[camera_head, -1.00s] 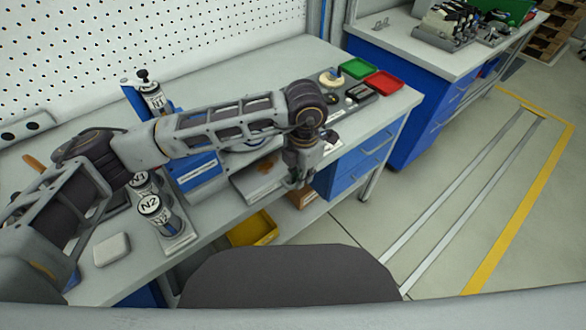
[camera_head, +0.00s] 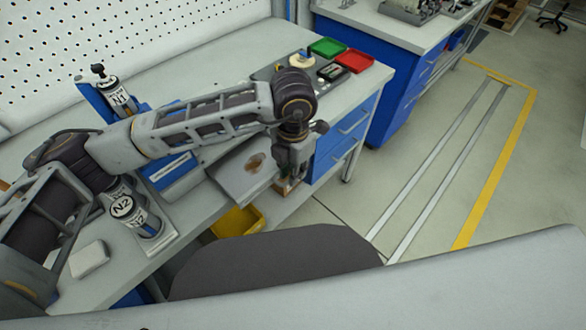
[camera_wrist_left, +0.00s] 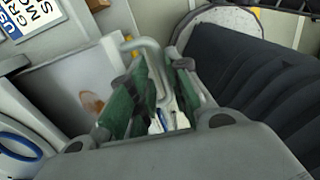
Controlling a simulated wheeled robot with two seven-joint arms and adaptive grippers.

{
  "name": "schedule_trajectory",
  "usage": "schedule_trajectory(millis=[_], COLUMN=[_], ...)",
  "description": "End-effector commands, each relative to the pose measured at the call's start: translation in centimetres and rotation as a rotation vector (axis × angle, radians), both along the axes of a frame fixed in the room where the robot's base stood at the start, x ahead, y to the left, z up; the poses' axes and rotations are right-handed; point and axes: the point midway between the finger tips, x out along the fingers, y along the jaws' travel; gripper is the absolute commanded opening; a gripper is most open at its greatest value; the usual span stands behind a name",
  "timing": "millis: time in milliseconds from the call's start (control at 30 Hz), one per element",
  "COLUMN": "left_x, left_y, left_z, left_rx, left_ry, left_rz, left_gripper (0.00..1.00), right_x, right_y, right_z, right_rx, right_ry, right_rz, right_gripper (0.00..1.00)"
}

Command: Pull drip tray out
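The drip tray (camera_head: 232,178) is a flat grey tray with a brown stain. It sticks out from the low blue unit (camera_head: 172,168) past the front edge of the bench. In the left wrist view the drip tray (camera_wrist_left: 62,75) lies left of the fingers, with a bent pale handle at its edge. My left gripper (camera_head: 283,182) is at the tray's outer end. In the left wrist view my left gripper's (camera_wrist_left: 158,88) green-padded fingers stand on both sides of the handle and look closed on it. The exact contact is partly hidden. My right gripper is out of view.
Canisters N1 (camera_head: 117,99) and N2 (camera_head: 124,207) stand on the grey bench. A yellow bin (camera_head: 237,222) is below the tray. Green (camera_head: 327,47) and red (camera_head: 354,61) trays sit at the bench's far end. Open floor lies to the right.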

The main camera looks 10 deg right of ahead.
Motion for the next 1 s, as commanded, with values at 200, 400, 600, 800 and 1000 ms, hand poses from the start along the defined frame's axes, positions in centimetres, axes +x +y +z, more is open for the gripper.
schedule_trajectory(millis=[200, 400, 600, 800, 1000], left_x=[0.0, 0.0, 0.1, 0.1, 0.0], left_y=[0.0, 0.0, 0.0, 0.0, 0.0], left_z=[0.4, 2.0, 4.7, 7.7, 10.3], left_rx=[0.000, 0.001, 0.000, 0.000, 0.000], left_ry=[0.000, -0.001, -0.002, -0.003, -0.001], left_rz=[0.001, 0.000, 0.001, 0.001, -0.001], left_gripper=[0.19, 0.19, 0.19, 0.19, 0.19], right_x=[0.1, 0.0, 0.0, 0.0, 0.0], right_y=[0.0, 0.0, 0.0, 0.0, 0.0], right_z=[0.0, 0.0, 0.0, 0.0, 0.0], right_rx=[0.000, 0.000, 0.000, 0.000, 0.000], right_ry=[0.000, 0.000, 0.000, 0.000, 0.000], right_rz=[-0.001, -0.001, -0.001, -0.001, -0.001], right_gripper=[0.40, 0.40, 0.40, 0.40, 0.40])
